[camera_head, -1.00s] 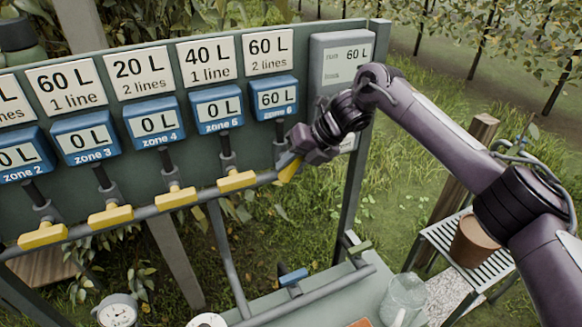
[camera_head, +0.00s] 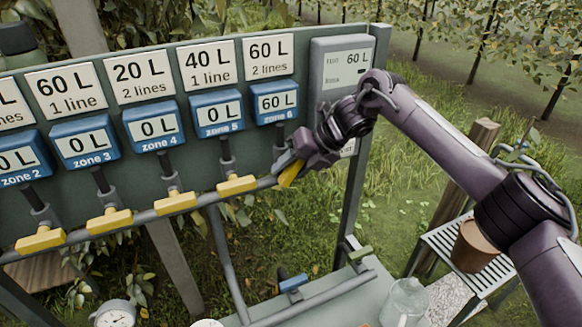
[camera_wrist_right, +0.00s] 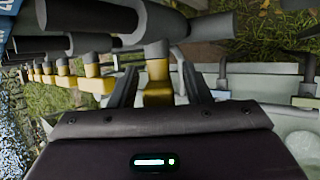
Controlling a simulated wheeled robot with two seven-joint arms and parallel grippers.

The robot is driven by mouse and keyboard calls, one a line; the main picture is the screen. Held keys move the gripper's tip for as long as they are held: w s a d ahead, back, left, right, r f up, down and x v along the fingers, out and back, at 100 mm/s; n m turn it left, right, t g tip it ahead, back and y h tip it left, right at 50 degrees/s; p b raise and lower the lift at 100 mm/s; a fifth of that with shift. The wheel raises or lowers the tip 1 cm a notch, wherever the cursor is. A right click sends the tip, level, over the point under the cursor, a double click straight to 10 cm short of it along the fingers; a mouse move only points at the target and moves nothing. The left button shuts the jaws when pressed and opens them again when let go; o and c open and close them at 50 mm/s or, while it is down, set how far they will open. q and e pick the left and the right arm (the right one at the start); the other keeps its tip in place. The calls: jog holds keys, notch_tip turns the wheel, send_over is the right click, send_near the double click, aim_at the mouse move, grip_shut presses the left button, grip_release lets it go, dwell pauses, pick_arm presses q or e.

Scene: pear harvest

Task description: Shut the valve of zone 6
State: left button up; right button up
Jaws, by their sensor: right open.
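The zone 6 valve has a yellow handle (camera_head: 291,174) at the right end of the grey pipe, below the blue zone 6 meter (camera_head: 275,102), which reads 60 L. The handle slants across the pipe and is partly hidden by my right gripper (camera_head: 302,160). In the right wrist view, the fingers of my right gripper (camera_wrist_right: 160,91) stand apart on either side of a yellow handle (camera_wrist_right: 157,86). Contact with the handle cannot be told. My left gripper is not in view.
Yellow handles of the other zones, such as zone 5 (camera_head: 236,185) and zone 4 (camera_head: 176,202), lie along the pipe to the left; their visible meters read 0 L. A grey display box (camera_head: 341,70) is above my right wrist. A shelf with a glass jar (camera_head: 404,300) is below.

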jog(key=shift+d+r, duration=0.1)
jog(key=shift+d+r+b, duration=0.2)
jog(key=shift+b, duration=0.1)
jog(key=b+v, duration=0.2)
jog(key=v, duration=0.5)
